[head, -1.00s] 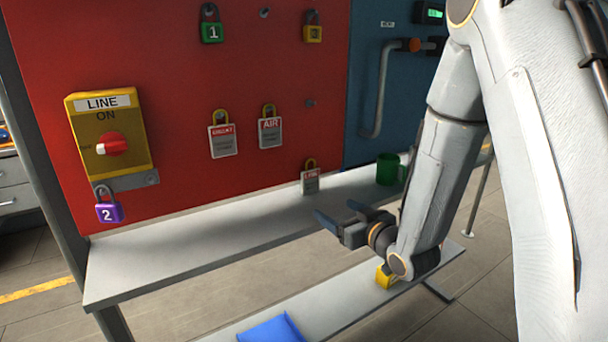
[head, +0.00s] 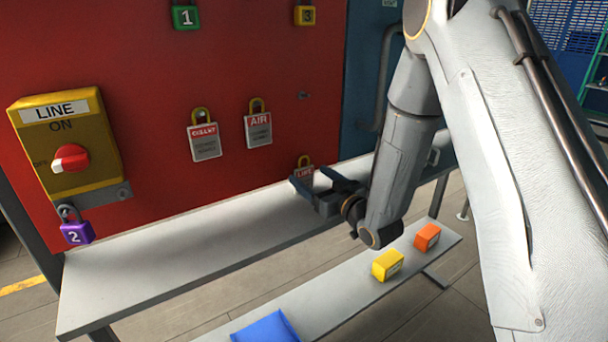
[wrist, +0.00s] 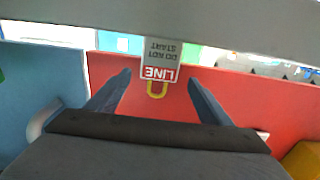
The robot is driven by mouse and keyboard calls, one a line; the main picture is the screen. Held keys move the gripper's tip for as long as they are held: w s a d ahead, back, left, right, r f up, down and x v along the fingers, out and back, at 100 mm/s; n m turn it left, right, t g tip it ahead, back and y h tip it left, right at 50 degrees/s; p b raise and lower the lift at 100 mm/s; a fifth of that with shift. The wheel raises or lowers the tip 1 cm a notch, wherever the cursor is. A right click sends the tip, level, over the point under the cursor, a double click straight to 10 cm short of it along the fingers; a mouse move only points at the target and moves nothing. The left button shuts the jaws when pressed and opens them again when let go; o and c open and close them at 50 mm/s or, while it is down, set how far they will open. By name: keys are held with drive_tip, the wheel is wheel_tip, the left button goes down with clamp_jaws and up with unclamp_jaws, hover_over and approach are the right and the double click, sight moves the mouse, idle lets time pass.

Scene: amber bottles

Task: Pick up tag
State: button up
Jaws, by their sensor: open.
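The LINE tag (head: 304,173), white and red with a yellow loop, stands upright at the back of the grey shelf against the red panel. In the wrist view the LINE tag (wrist: 160,60) appears upside down, between and beyond the fingertips. My gripper (head: 318,184) is open and empty in front of it, and its fingers partly cover the tag in the head view. In the wrist view the two fingers of my gripper (wrist: 158,82) are spread on either side of the tag, apart from it.
Two more tags, COLLNT-like (head: 205,142) and AIR (head: 257,128), hang above on the red panel (head: 150,60). A LINE switch box (head: 70,145) with a purple lock (head: 76,232) is at left. Yellow (head: 387,265) and orange (head: 427,237) boxes and a blue tray (head: 266,328) occupy the lower shelf.

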drive_tip(key=shift+x, duration=1.05)
drive_tip(key=c, duration=1.2)
drive_tip(key=shift+d, duration=0.1)
drive_tip(key=shift+r, duration=0.15)
drive_tip(key=shift+s+d+r+b, duration=0.1)
drive_tip(key=shift+r+b, duration=0.1)
drive_tip(key=shift+b, duration=0.1)
wheel_tip(320, 180, up, 6)
drive_tip(key=shift+b, duration=0.9)
drive_tip(key=b+v, duration=0.1)
drive_tip(key=v, duration=1.3)
drive_tip(key=shift+s+d+r, duration=0.2)
drive_tip(key=shift+s+d, duration=0.05)
drive_tip(key=shift+s, duration=0.05)
